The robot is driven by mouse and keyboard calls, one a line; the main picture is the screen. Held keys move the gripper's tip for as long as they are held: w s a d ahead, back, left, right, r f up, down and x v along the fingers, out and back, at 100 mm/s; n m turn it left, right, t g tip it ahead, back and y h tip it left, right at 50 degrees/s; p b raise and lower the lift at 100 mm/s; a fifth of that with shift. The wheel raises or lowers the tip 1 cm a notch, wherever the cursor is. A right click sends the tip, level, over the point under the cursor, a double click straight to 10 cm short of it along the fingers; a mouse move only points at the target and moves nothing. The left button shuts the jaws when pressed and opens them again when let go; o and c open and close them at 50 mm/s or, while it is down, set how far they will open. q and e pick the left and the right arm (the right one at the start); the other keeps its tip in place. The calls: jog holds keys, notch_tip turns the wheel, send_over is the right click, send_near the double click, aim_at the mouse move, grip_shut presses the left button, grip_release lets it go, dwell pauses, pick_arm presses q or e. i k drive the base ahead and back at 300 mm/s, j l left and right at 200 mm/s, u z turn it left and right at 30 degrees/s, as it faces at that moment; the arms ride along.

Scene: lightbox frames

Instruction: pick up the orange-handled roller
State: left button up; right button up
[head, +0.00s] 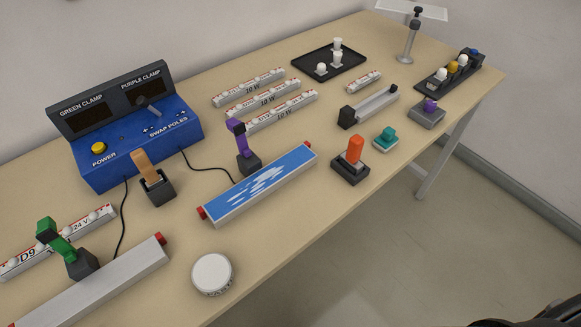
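An upright bright orange handle (356,149) stands in a dark square holder (350,172) near the table's front edge, right of the middle. Any roller under the handle is hidden in the holder. A paler, tan-orange handle (145,166) leans in a black holder (158,190) in front of the blue power box. Neither of my grippers is in view.
A teal-topped block (385,138) sits just right of the orange handle's holder. A long blue-and-white bar (262,188) lies to its left, with a purple clamp (239,142) behind. A grey channel (374,106) lies behind the holder. A white round tin (212,273) sits near the front edge.

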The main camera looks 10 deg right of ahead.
aim_at(350, 159)
jog(key=k+l+u, duration=0.1)
jog(key=l, duration=0.3)
jog(key=k+l+u, duration=0.1)
jog(key=k+l, duration=0.15)
jog(key=l, duration=0.15)
jog(key=k+l+u, duration=0.15)
jog(key=l, duration=0.2)
